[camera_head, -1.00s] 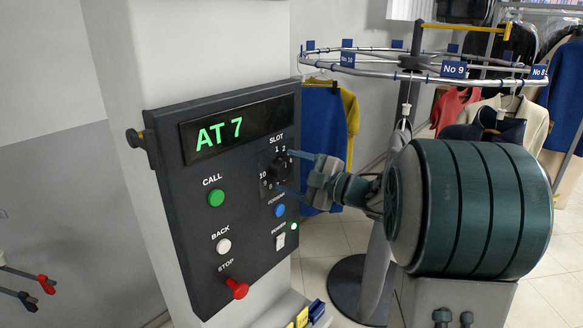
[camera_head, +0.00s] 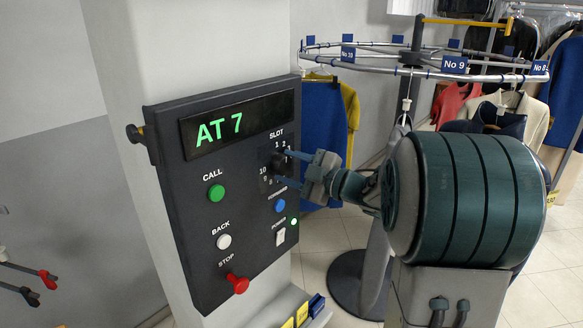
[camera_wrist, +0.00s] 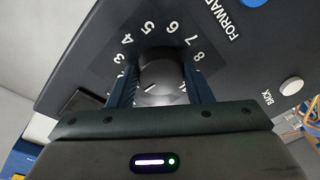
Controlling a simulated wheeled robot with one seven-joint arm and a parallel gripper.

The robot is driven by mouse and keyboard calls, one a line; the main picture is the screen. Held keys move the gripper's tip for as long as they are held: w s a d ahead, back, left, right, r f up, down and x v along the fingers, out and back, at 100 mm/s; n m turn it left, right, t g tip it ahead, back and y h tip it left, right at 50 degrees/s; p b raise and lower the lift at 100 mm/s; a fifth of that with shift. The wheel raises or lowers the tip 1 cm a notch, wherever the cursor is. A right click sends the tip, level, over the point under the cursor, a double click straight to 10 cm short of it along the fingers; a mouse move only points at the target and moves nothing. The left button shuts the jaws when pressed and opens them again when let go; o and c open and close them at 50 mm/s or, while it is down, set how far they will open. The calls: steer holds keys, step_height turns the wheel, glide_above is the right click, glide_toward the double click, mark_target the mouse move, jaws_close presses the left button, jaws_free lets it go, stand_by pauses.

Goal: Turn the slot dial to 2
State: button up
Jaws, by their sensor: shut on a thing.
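The slot dial, a black knob (camera_head: 277,162), is on the upper right of the dark control panel (camera_head: 190,262), under the word SLOT. My gripper (camera_head: 283,168) reaches it from the right and is shut on it. In the wrist view, the knob (camera_wrist: 161,72) stands between my two blue fingers (camera_wrist: 161,88). A white mark on the knob points to the lower left of that view. The numerals 3 to 8 show around it there; the left finger and my gripper body hide the scale where the mark points. The panel's display (camera_head: 238,124) reads AT 7 in green.
A round garment rail (camera_head: 390,62) with numbered tags stands behind my arm.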

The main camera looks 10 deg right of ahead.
steer(key=shift+f+m, duration=0.1)
steer(key=shift+m, duration=2.2)
steer(key=shift+t, duration=0.3)
steer(key=o, duration=1)
steer(key=b+v, duration=0.3)
steer(key=v, duration=1)
steer(key=shift+s+d, duration=0.25)
steer(key=shift+d, duration=0.05)
